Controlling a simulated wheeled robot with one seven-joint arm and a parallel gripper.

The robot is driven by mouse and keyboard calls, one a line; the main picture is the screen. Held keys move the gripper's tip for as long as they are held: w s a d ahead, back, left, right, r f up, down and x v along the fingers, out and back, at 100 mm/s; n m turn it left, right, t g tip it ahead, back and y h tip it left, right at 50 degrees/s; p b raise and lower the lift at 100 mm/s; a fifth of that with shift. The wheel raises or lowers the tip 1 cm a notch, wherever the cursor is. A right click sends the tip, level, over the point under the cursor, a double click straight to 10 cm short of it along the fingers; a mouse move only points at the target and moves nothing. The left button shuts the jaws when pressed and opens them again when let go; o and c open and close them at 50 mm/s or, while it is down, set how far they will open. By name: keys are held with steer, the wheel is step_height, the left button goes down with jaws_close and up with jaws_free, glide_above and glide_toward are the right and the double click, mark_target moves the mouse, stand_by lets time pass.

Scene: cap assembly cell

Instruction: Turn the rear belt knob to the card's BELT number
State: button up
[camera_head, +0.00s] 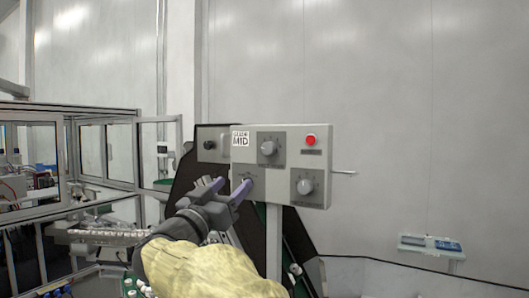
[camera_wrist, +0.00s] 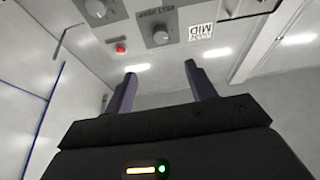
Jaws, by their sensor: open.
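A grey control panel (camera_head: 285,165) in the head view carries an upper dial knob (camera_head: 268,147) and a lower-right dial knob (camera_head: 305,186). Another knob position at the panel's lower left is mostly hidden by my gripper. A white card (camera_head: 240,139) reading MID sits at the upper left; its smaller line is illegible, and I see no clear BELT number. My gripper (camera_head: 232,184) is open and empty before the lower-left panel area. In the wrist view its fingers (camera_wrist: 160,72) stand apart, with a knob (camera_wrist: 160,36) and the card (camera_wrist: 201,31) beyond, inverted.
A red button (camera_head: 311,140) is at the panel's upper right. A smaller grey box with a black knob (camera_head: 209,145) stands behind at left. A dark sloped conveyor is below, a glazed frame (camera_head: 125,118) at left. A blue-and-white wall tray (camera_head: 430,245) hangs at right.

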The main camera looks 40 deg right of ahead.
mark_target(266, 150)
steer(key=p+x, duration=0.7)
steer(key=x, duration=0.9)
steer(key=shift+r, duration=0.2)
steer(key=shift+w+d+r, duration=0.1)
steer(key=shift+w+d, duration=0.25)
steer(key=shift+d, duration=0.25)
steer(key=c, duration=1)
